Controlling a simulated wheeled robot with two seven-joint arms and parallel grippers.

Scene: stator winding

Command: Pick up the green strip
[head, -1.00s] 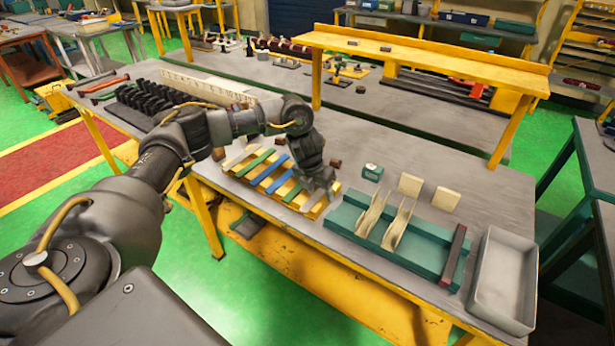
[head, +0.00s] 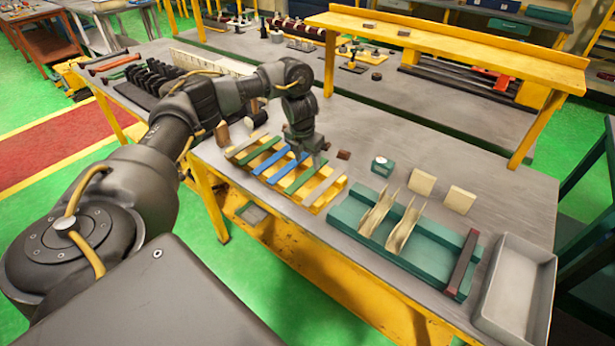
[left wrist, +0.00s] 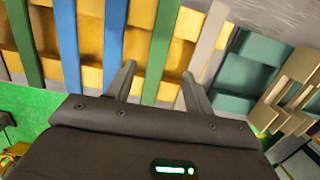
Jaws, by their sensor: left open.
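A yellow slatted rack (head: 313,197) on the table holds several coloured strips side by side. One green strip (head: 304,175) lies between a blue strip (head: 279,166) and a pale grey strip (head: 325,191). Another green strip (head: 262,151) lies on the far side of the blue. My left gripper (head: 312,160) hangs over the rack's back edge, pointing down. In the left wrist view, its open fingers (left wrist: 157,76) are on either side of the line of the green strip (left wrist: 161,50), with nothing held. Whether they reach down to the strip's height I cannot tell. My right gripper is out of view.
Right of the rack stands a teal fixture (head: 345,214) with two pale curved pieces. A grey tray (head: 540,300) is at the right end. A small teal-and-white box (head: 382,167) and two cream blocks (head: 422,182) sit behind.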

